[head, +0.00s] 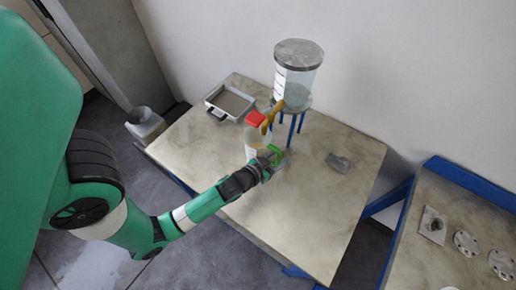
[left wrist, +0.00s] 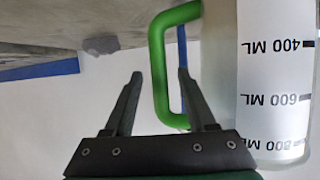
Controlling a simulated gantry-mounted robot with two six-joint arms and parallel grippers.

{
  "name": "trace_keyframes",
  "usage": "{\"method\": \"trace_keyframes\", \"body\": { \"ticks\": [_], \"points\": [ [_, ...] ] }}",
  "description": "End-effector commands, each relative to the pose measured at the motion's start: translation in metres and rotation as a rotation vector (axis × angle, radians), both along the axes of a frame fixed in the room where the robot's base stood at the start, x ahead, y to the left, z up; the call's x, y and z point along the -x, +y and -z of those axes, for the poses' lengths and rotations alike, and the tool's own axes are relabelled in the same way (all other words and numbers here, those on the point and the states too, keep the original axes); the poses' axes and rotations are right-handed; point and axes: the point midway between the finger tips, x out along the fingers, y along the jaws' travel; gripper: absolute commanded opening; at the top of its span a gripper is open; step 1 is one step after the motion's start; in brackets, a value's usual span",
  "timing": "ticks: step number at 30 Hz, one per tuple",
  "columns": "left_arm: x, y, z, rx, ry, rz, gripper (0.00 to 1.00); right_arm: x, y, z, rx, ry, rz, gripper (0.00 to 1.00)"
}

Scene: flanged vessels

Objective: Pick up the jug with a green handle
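The jug (head: 252,144) is a clear vessel with a green handle (head: 275,153), standing on the table below the tap of a larger vessel. In the left wrist view the jug (left wrist: 275,85) appears upside down at the right, with printed volume marks, and its green handle (left wrist: 157,65) is near the middle. My left gripper (head: 272,161) is at the handle side of the jug. In the left wrist view the left gripper (left wrist: 159,73) is open, with its two fingers on either side of the handle's bar and gaps visible. My right gripper is in neither view.
A shallow tray (head: 211,101) is at the back left. A grey part (head: 338,162) lies right. The table's front is clear.

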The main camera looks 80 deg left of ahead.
Motion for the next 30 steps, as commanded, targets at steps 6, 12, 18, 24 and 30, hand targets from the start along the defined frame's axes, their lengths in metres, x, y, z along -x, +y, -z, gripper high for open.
{"method": "trace_keyframes", "body": {
  "ticks": [6,12,18,24,30],
  "points": [
    [0.0,0.0,0.0,0.0,0.0,0.0,0.16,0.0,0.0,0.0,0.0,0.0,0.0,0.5],
    [0.0,0.0,0.0,0.0,0.0,0.0,0.0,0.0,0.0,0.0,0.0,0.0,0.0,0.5],
    [0.0,0.0,-0.001,-0.002,-0.002,0.0,0.0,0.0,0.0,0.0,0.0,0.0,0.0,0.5],
    [0.0,0.0,-0.003,-0.002,-0.002,0.0,0.0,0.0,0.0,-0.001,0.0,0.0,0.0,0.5],
    [-0.001,-0.001,-0.016,-0.003,-0.002,0.003,0.0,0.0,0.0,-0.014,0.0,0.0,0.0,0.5]
  ]
}}
